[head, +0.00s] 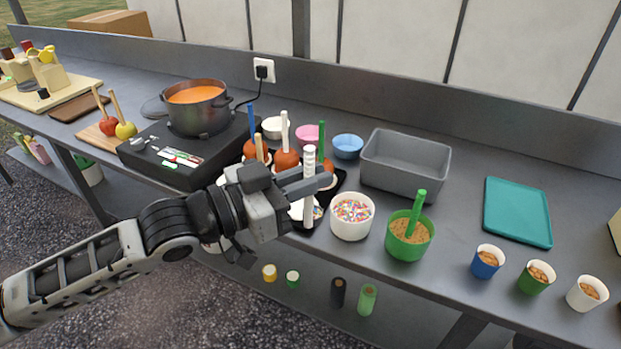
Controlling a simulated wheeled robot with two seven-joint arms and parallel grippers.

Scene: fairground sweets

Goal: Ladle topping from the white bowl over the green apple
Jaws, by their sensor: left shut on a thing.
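My left gripper (306,182) is shut on an upright white ribbed handle (309,160), apparently the ladle's, above the front of the black tray (340,181). Beneath it, partly hidden, is a white rounded part with coloured specks (317,212). The white bowl (350,231), full of coloured sprinkles, stands just right of the gripper. Brown-coated apples (286,159) with blue, white, wooden and green sticks stand on the tray. The green-stick one (322,138) is partly behind my gripper. A bare yellow-green apple (126,130) lies far left. My right gripper is out of view.
A green bowl (408,249) of brown crumbs with a green scoop stands right of the white bowl. A pot (200,118) of orange liquid sits on a black hob. A grey bin (405,168) stands behind. Small cups (486,262) line the front right; a teal tray (517,211) lies beyond.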

